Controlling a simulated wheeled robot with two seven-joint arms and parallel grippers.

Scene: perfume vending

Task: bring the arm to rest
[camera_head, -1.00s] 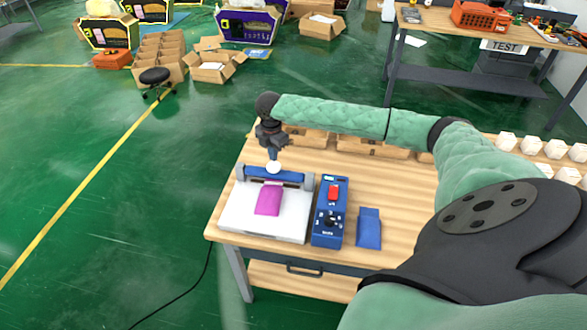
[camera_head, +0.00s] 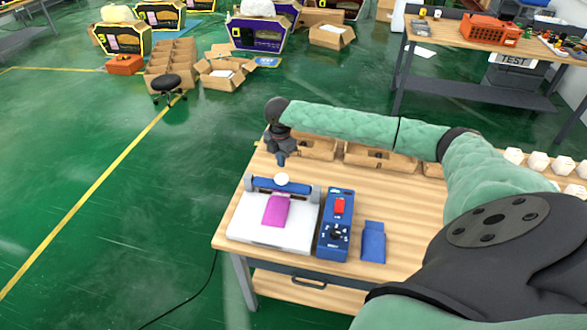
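My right arm, in a green quilted sleeve, reaches in from the right across the wooden table (camera_head: 400,235). Its dark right gripper (camera_head: 281,160) points down above the back left of the table, behind the white ball-shaped knob (camera_head: 281,179) of a sealing machine (camera_head: 262,231). The gripper is apart from the knob. Its fingers are small and seen nearly edge-on, so I cannot tell whether they are open or shut. A magenta pouch (camera_head: 276,211) lies on the machine's white plate with its back end at the blue bar. My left gripper is not in view.
A blue control box (camera_head: 336,222) with a red switch stands right of the machine, and a blue pouch (camera_head: 373,242) lies beside it. Open cardboard boxes (camera_head: 380,158) line the table's back, under my arm. White blocks (camera_head: 537,161) stand at the back right.

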